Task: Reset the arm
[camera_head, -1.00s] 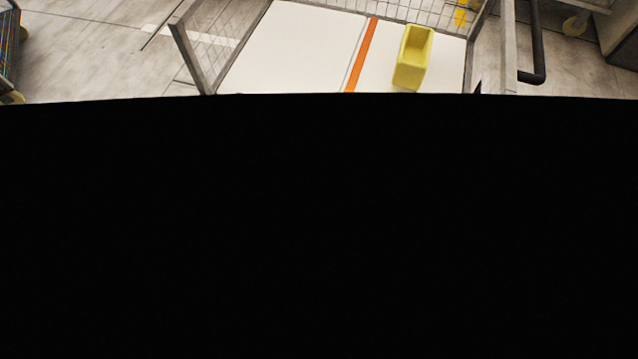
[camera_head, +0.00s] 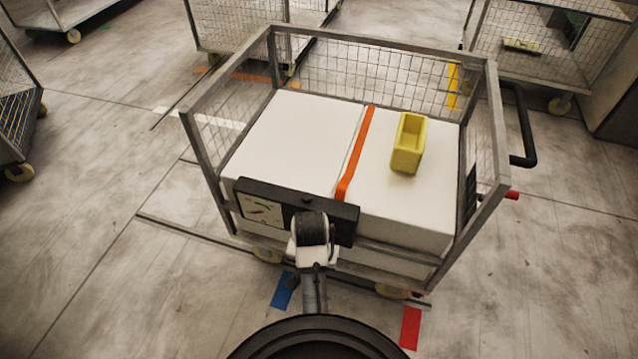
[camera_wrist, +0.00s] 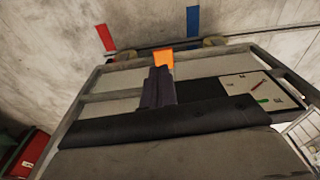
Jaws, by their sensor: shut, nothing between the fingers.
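My arm (camera_head: 312,262) rises from the bottom middle of the head view and ends in front of the cart's near side. My gripper (camera_wrist: 158,88) shows in the wrist view as dark fingers close together, with nothing seen between them. In the head view its fingertips cannot be made out. The wire-mesh cart (camera_head: 487,190) stands just beyond the arm and holds white foam blocks (camera_head: 290,140). An orange strap (camera_head: 357,155) runs across the blocks. A yellow bin (camera_head: 407,148) stands on the right-hand part of the foam.
A dark board with a gauge-like sign (camera_head: 262,209) is on the cart's near side, partly behind my arm. A black handle (camera_head: 524,130) sticks out at right. Other mesh carts stand behind and left. Blue (camera_head: 284,291) and red (camera_head: 411,327) floor marks lie nearby.

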